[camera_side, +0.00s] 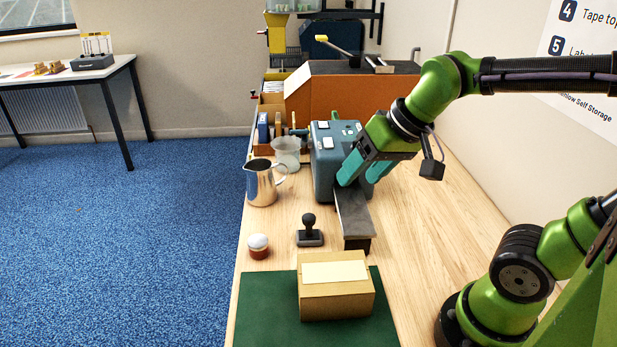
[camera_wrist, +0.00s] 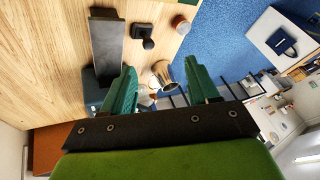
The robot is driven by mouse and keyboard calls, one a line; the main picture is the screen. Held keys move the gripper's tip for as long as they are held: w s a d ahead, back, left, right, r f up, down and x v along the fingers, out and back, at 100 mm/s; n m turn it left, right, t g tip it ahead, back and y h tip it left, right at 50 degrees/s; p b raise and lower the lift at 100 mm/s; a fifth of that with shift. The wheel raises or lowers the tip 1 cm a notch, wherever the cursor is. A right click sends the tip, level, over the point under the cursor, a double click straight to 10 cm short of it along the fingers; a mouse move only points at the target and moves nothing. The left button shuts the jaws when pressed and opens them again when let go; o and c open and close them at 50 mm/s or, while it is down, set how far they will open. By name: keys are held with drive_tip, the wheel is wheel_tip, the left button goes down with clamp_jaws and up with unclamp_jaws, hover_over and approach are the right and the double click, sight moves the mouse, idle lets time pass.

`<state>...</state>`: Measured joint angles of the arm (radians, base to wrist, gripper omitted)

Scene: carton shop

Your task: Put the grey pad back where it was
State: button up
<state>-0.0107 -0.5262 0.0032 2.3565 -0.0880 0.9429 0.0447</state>
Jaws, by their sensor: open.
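No separate grey pad stands out clearly. A dark grey block lies under the black knob-handled stamp (camera_side: 309,230) on the bench; I cannot tell whether it is a pad or the stamp's own base. The stamp also shows in the wrist view (camera_wrist: 144,32). My gripper (camera_side: 361,177) has teal fingers spread apart, with nothing seen between them. It is over or beside the blue-grey machine (camera_side: 326,172), behind the stamp and to its right. In the wrist view, my gripper (camera_wrist: 160,63) shows both fingers wide apart.
The machine's long metal tongue (camera_side: 353,214) reaches toward the front. A steel jug (camera_side: 262,184) and a glass beaker (camera_side: 286,152) stand left of the machine. A red-and-white jar (camera_side: 258,246) stands left of the stamp. A carton (camera_side: 336,298) sits on a green mat (camera_side: 262,310).

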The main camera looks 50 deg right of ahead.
drive_tip(key=shift+s+a+r+t+y, duration=0.1)
drive_tip(key=shift+s+t, duration=0.15)
drive_tip(key=shift+s, duration=0.35)
drive_tip(key=shift+s+a+f+t+y, duration=0.1)
drive_tip(key=shift+s+t, duration=0.1)
drive_tip(key=shift+s, duration=0.45)
drive_tip(key=shift+s+a+r+t+y, duration=0.1)
drive_tip(key=shift+s+t, duration=0.15)
drive_tip(key=shift+s, duration=0.35)
